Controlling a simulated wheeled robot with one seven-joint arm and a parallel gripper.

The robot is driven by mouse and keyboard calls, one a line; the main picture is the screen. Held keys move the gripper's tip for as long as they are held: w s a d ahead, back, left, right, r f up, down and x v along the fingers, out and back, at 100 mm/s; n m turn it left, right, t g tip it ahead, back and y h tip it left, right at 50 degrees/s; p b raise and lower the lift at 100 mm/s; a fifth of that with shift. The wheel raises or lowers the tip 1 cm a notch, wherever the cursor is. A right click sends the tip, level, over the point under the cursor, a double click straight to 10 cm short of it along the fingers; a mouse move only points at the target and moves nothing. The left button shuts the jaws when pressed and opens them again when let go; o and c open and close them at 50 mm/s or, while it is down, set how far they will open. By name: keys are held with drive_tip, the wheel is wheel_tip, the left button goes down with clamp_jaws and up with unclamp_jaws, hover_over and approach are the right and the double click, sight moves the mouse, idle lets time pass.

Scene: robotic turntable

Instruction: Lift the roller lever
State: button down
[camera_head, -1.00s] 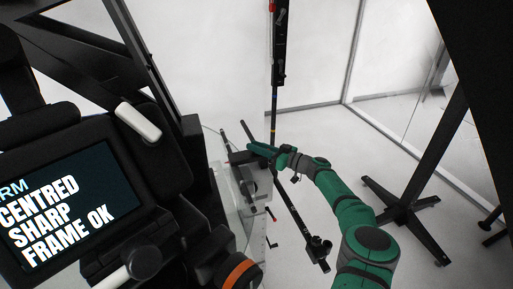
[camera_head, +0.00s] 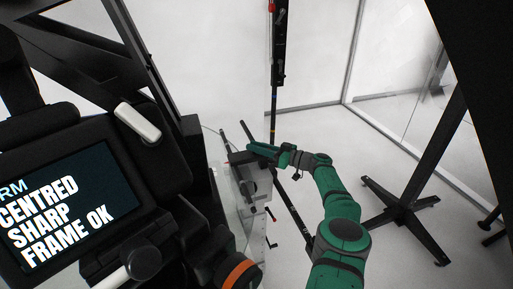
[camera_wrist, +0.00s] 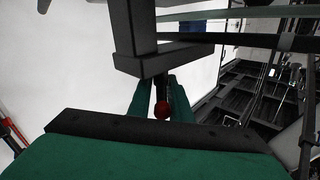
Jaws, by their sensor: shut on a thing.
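My gripper (camera_head: 254,150) reaches left to the turntable's edge in the head view. In the wrist view its two green fingers (camera_wrist: 161,100) are shut on a slim dark lever with a red round end (camera_wrist: 161,110), which I take for the roller lever. In the head view the fingers and wrist hide most of the lever. A dark block (camera_head: 238,157) shows just left of the fingertips. In the wrist view a black angled bracket (camera_wrist: 160,60) stands close beyond the fingers and covers part of the view between them.
A black camera rig with a screen (camera_head: 75,205) fills the left. A black stand (camera_head: 405,205) is at right. A thin upright pole (camera_head: 273,110) rises behind my gripper.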

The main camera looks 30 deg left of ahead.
drive_tip(key=shift+s+f, duration=0.1)
drive_tip(key=shift+f, duration=0.05)
drive_tip(key=c, duration=1.8)
unclamp_jaws()
drive_tip(key=d, duration=1)
drive_tip(key=shift+w+d, duration=0.35)
